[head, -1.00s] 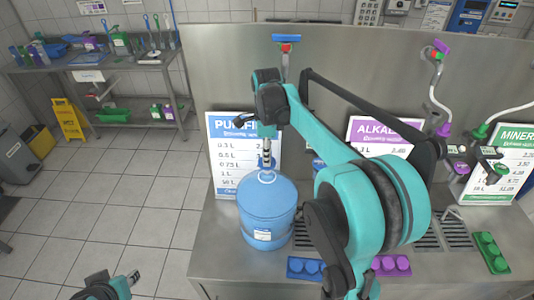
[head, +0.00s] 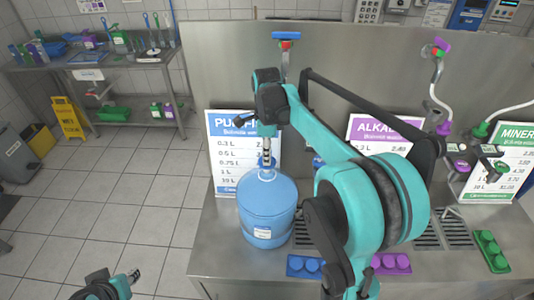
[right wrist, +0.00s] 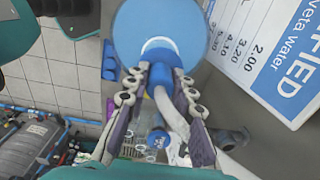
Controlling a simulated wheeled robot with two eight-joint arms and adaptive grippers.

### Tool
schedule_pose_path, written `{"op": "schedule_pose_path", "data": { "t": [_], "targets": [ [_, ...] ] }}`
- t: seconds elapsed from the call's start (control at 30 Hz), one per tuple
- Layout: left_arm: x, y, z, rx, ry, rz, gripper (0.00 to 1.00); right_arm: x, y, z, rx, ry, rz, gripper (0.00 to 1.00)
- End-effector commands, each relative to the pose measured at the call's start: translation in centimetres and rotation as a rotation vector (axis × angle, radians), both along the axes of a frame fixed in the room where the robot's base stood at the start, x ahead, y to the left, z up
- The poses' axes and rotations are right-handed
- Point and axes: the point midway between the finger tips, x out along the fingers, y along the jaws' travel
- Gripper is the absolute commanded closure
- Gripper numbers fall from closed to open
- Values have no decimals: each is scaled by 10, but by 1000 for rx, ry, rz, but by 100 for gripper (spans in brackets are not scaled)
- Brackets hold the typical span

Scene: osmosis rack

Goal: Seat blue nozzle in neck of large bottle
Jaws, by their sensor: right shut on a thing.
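The large blue bottle (head: 267,205) stands upright on the steel counter, with a white label on its front. My right gripper (head: 266,158) is directly above its neck and points down. In the right wrist view the gripper (right wrist: 160,85) is shut on the blue nozzle (right wrist: 158,78), with a pale hose (right wrist: 175,118) running from it. The bottle's round blue top (right wrist: 165,22) lies just beyond the fingertips. The nozzle's lower end is at the neck; I cannot tell whether it is inside. My left gripper (head: 134,276) is low at the left, away from the counter; its jaws are unclear.
A price sign (head: 226,155) stands behind the bottle. A blue tray (head: 305,266) and a green tray (head: 491,251) lie on the counter (head: 222,255). Other hoses hang at the right. Open tiled floor lies to the left.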

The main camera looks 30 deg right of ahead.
Motion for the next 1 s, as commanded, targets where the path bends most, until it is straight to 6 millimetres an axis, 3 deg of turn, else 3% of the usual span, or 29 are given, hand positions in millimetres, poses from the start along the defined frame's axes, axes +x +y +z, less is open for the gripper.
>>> {"op": "schedule_pose_path", "data": {
  "t": [0.63, 1.0],
  "targets": [
    [0, 0, -14, 0, 0, 0, 68, 0, 0, -21, 0, 0, 0, 100],
    [0, 0, -14, 0, 0, 0, 68, 0, 0, -22, 0, 0, 0, 100]
  ]
}}
